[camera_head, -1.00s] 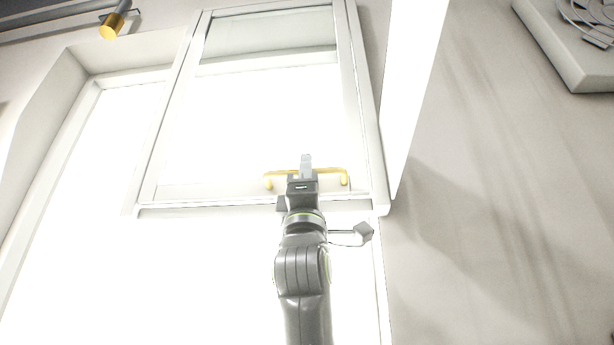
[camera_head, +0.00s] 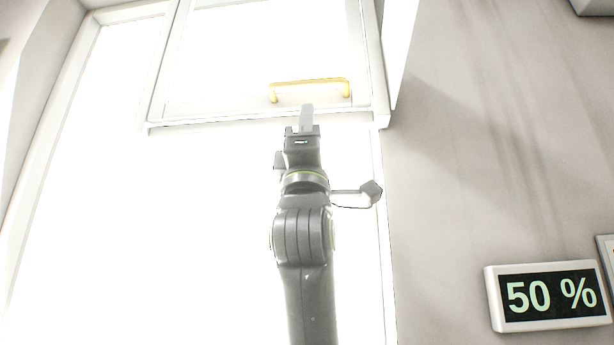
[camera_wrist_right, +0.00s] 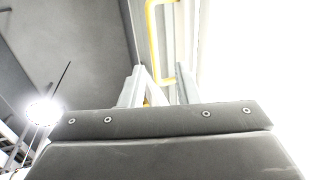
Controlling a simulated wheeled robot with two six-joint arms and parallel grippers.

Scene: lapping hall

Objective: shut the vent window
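The vent window (camera_head: 220,119) is a white-framed sash at the top of the head view, with its upper part out of frame. Its bottom rail seems to stand out from the bright pane below; I cannot tell by how much. A yellow bar handle (camera_head: 310,82) sits on it near the bottom rail. My right gripper (camera_head: 306,112) points up just below the handle, apart from it in the picture. In the right wrist view the fingers (camera_wrist_right: 158,88) stand apart with nothing held, and the handle (camera_wrist_right: 151,40) shows beyond them. My left gripper is not in view.
A grey wall (camera_head: 470,150) is right of the window. A sign reading 50 % (camera_head: 548,296) hangs low on it. A bright lamp (camera_wrist_right: 42,111) shows at left in the right wrist view.

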